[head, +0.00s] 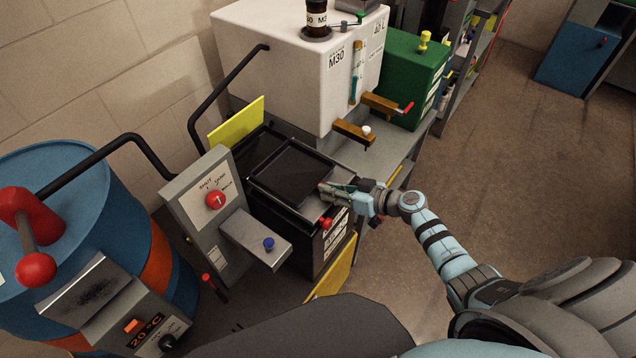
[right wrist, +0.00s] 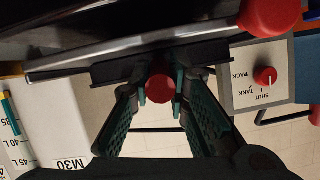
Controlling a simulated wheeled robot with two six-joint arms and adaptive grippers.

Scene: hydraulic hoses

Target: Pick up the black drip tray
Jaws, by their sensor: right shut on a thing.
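My right gripper (head: 333,188) comes in from the right and is shut on the tray's right edge. In the right wrist view, my gripper's green-padded fingers (right wrist: 160,78) meet at a black lip of the tray (right wrist: 213,58), and a red knob shows between them. The fingertip contact is partly hidden. My left gripper is not in view.
A grey control post (head: 207,210) with a red knob stands close left of the tray. A white tank (head: 285,70) and a green tank (head: 410,75) with brass taps stand behind. A blue drum (head: 95,215) is at the left. The floor at right is clear.

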